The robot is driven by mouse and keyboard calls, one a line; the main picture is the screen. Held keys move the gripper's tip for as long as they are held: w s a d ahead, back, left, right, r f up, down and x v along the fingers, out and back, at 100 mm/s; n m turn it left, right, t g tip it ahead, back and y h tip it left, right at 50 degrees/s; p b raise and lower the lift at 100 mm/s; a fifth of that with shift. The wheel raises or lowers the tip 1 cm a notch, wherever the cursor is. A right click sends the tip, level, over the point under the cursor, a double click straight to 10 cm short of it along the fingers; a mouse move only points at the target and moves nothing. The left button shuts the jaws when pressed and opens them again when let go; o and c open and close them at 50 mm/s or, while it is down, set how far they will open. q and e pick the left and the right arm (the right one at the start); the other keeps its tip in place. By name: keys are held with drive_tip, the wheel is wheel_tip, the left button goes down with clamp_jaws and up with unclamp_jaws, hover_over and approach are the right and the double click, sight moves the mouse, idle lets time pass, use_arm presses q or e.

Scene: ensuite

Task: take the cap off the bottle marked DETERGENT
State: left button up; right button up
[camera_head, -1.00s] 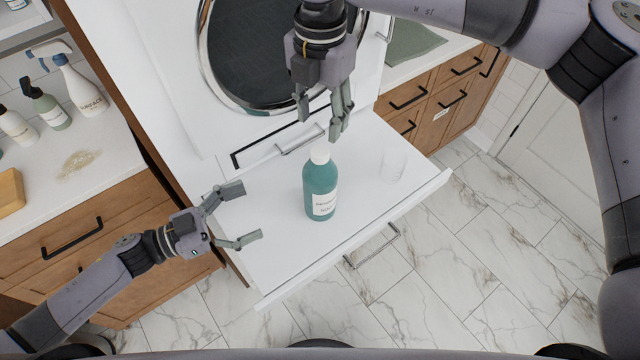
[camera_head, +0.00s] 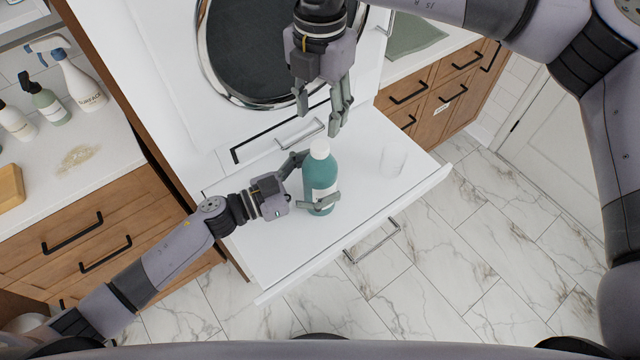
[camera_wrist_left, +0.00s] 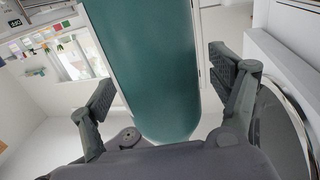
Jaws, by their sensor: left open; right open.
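The teal bottle (camera_head: 318,172) with a white cap (camera_head: 319,148) stands upright on the white pull-out shelf (camera_head: 270,245). Its label is partly hidden by a left finger. My left gripper (camera_head: 314,181) is open, with its fingers on either side of the bottle body. In the left wrist view the bottle (camera_wrist_left: 155,70) fills the space between the open fingers, with gaps showing beside it. My right gripper (camera_head: 322,122) points down just above and behind the cap. It is open and empty, and I cannot tell whether it touches the cap.
A clear cup (camera_head: 392,160) stands on the shelf right of the bottle. The machine's round door (camera_head: 262,50) is behind. A spray bottle (camera_head: 80,85) and other bottles stand on the left counter (camera_head: 100,140). The shelf's front left is clear.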

sight(320, 146)
use_arm(q)
drive_tip(key=shift+d, duration=0.25)
drive_tip(key=shift+c, duration=0.4)
drive_tip(key=c, duration=1.9)
clamp_jaws()
use_arm(e)
drive_tip(key=m, duration=0.8)
drive_tip(key=shift+m, duration=0.3)
drive_tip(key=shift+f, duration=0.55)
wheel_tip(320, 146, down, 7)
drive_tip(key=shift+r, duration=0.1)
